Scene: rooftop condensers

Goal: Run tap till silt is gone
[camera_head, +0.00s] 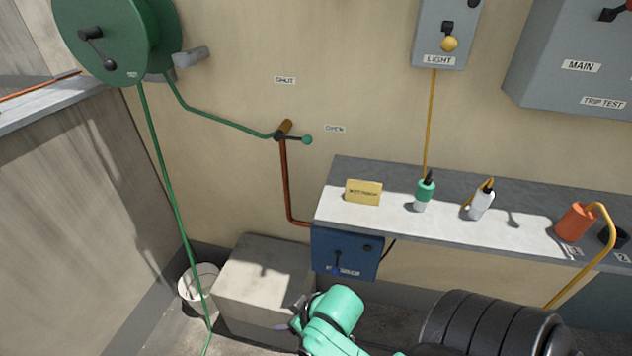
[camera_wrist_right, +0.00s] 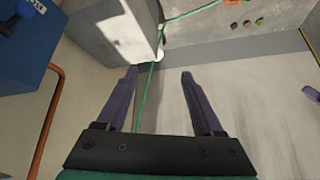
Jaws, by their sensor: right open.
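The tap (camera_head: 283,130) is a brass fitting on the wall atop a copper pipe (camera_head: 285,180). Its green-knobbed lever (camera_head: 306,140) points right, towards the OPEN label (camera_head: 334,128); the SHUT label (camera_head: 285,80) is above. A green hose (camera_head: 215,117) joins the reel (camera_head: 115,40) to the tap, and another length (camera_head: 165,190) hangs past a white bucket (camera_head: 197,285). No water or silt can be made out. My right gripper (camera_head: 297,322) is low by the concrete block, apart from the tap. The right wrist view shows it open and empty (camera_wrist_right: 157,76). My left gripper is not seen.
A concrete block (camera_head: 262,275) stands beside the bucket. A blue box (camera_head: 345,255) hangs under a shelf (camera_head: 400,215) holding a yellow card, bottles and an orange cylinder (camera_head: 575,222). Grey LIGHT (camera_head: 440,35) and MAIN (camera_head: 570,60) boxes are above.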

